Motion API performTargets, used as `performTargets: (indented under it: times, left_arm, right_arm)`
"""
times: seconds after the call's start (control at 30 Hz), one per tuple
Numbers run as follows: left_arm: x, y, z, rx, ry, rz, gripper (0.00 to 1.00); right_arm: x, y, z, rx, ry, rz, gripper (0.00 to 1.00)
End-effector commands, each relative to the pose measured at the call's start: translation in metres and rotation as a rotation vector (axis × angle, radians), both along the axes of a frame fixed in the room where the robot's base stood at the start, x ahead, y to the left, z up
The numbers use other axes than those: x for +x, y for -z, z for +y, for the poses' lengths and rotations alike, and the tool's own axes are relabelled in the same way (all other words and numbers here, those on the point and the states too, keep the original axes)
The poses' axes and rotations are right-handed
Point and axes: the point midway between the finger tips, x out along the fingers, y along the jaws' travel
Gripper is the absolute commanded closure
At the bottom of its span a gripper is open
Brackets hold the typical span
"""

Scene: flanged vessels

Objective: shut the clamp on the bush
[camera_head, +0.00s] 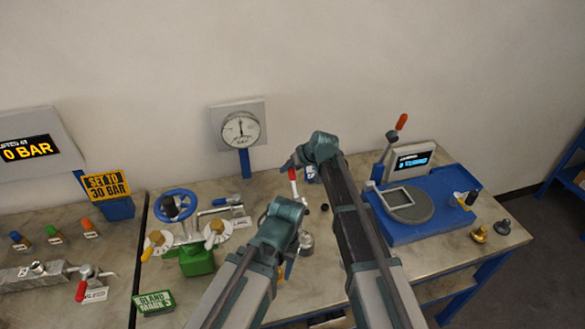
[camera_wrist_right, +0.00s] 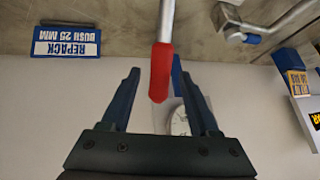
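The clamp's lever shows in the head view as a pale bar standing nearly upright with a red grip (camera_head: 292,174) at its top. In the right wrist view the red grip (camera_wrist_right: 161,72) sits between the two blue fingers of my right gripper (camera_wrist_right: 160,80), with gaps on both sides. My right gripper (camera_head: 287,166) is open around the grip. A grey metal fitting (camera_head: 306,240) stands lower down; the bush itself is hard to make out behind my arms. My left gripper (camera_head: 288,269) points down near that fitting, its fingers mostly hidden behind its arm.
A blue "Repack bush 25 mm" sign (camera_wrist_right: 67,42) stands behind the lever. Left are a blue handwheel valve (camera_head: 174,205) and a green block (camera_head: 195,260). A blue press base (camera_head: 445,222) with an upright red-tipped handle stands right. A gauge (camera_head: 241,130) rises at the back.

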Motion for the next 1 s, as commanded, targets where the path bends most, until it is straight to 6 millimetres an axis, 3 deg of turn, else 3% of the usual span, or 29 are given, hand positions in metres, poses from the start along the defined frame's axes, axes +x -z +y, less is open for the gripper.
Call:
performTargets:
  times: [0.27,0.47,1.0]
  left_arm:
    - [0.000,-0.003,0.000,0.000,0.000,0.000,0.50]
    - [0.000,-0.017,0.000,-0.001,-0.003,0.000,0.50]
    - [0.000,-0.094,0.000,-0.002,-0.015,0.000,0.50]
  right_arm:
    - [-0.001,-0.003,-0.001,0.001,0.001,0.000,0.39]
    - [-0.008,-0.017,-0.007,0.001,0.001,0.000,0.39]
    - [-0.050,-0.094,-0.046,0.001,0.002,0.000,0.39]
